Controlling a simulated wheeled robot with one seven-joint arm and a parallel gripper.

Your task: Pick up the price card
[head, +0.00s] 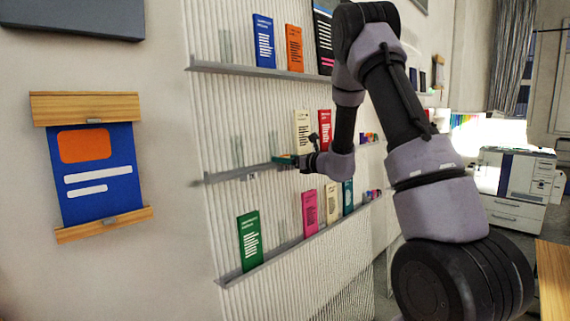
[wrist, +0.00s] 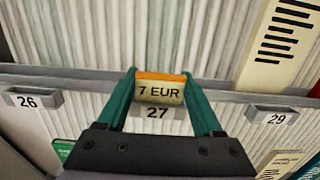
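The price card is a small cream card (wrist: 159,92) with an orange top, printed "7 EUR". In the wrist view it sits between the tips of my gripper (wrist: 160,85), just above the shelf label 27 (wrist: 158,113). The teal fingers stand on both sides of the card with no clear gap. I cannot tell whether they press on it or only stand around it. In the head view my gripper (head: 285,160) is at the middle shelf, and the card cannot be made out there.
The middle shelf (head: 235,173) carries a cream booklet (head: 301,132) and a red one (head: 325,128) right of my gripper. A green booklet (head: 249,240) stands on the lower shelf (head: 285,247).

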